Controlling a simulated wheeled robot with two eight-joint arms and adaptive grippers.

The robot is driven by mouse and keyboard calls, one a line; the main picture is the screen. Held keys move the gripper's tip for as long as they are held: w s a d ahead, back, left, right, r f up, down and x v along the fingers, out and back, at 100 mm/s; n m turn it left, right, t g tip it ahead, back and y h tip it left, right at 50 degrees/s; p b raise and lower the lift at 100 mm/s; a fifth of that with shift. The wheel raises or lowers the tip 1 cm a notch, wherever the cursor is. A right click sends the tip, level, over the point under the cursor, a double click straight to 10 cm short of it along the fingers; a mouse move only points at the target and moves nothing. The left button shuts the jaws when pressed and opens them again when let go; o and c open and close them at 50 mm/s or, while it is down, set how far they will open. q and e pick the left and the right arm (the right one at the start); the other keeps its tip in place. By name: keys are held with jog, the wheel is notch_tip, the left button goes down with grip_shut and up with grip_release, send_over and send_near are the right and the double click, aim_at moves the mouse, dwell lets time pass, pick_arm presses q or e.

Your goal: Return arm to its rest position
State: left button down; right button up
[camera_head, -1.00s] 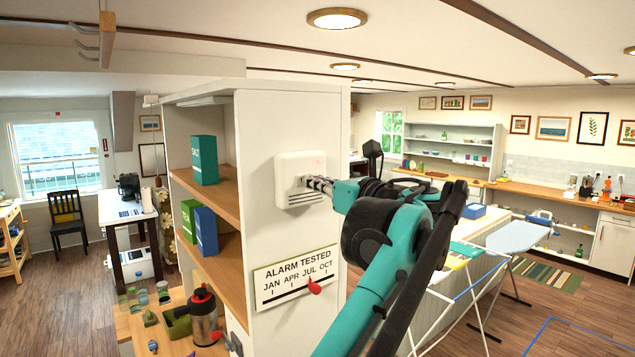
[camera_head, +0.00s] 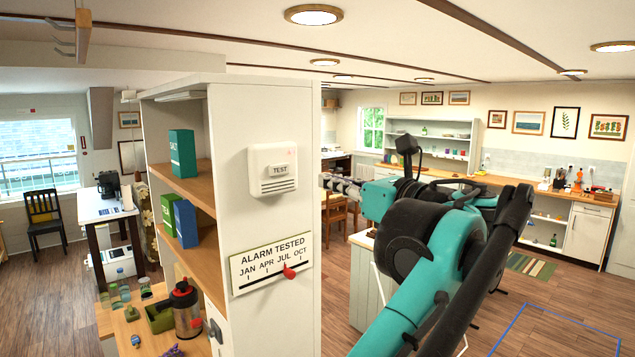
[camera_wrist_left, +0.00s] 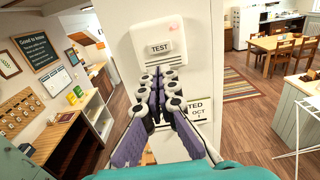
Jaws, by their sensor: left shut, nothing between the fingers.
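My left arm (camera_head: 420,240), teal and black, reaches up from the bottom of the head view. Its gripper (camera_head: 326,181) is shut and empty, to the right of the white alarm (camera_head: 272,169) and apart from it in the picture. The alarm, with a TEST button, is fixed to the side panel of a white shelf unit (camera_head: 262,120). In the left wrist view the closed fingers (camera_wrist_left: 160,84) point towards the alarm (camera_wrist_left: 158,28), just below its TEST button in the picture. My right gripper is not in view.
An "ALARM TESTED" sign (camera_head: 271,263) with a red pointer hangs below the alarm. Boxes stand on the unit's wooden shelves (camera_head: 186,185), and a flask (camera_head: 187,310) stands lower down. Wooden floor (camera_head: 555,290) is open at the right.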

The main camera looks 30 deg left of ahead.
pick_arm(q)
jog(key=s+a+f+n+g+h+b, duration=0.1)
jog(key=s+f+n+h+b, duration=0.3)
jog(key=f, duration=1.1)
jog(key=s+a+f+n+h+b, duration=0.15)
jog(key=f+b, duration=0.45)
jog(key=f, duration=0.8)
jog(key=s+f+n+g+h+b, duration=0.1)
jog(key=f+n+h+b, duration=0.3)
jog(key=f, duration=1.1)
jog(key=s+d+f+n+h+b, duration=0.2)
jog(key=s+d+f+n+b, duration=0.1)
jog(key=f, duration=0.9)
jog(key=s+d+f+n+t+h+b, duration=0.1)
jog(key=s+d+f+n+h+b, duration=0.2)
jog(key=f, duration=0.9)
jog(key=s+d+f+n+t+h+b, duration=0.1)
jog(key=s+d+f+n+h+b, duration=0.1)
jog(key=f+n+b, duration=0.5)
notch_tip(320, 180, down, 5)
jog(key=shift+s+d+f+b, duration=0.1)
jog(key=shift+s+d+b, duration=0.6)
jog(key=shift+b, duration=0.1)
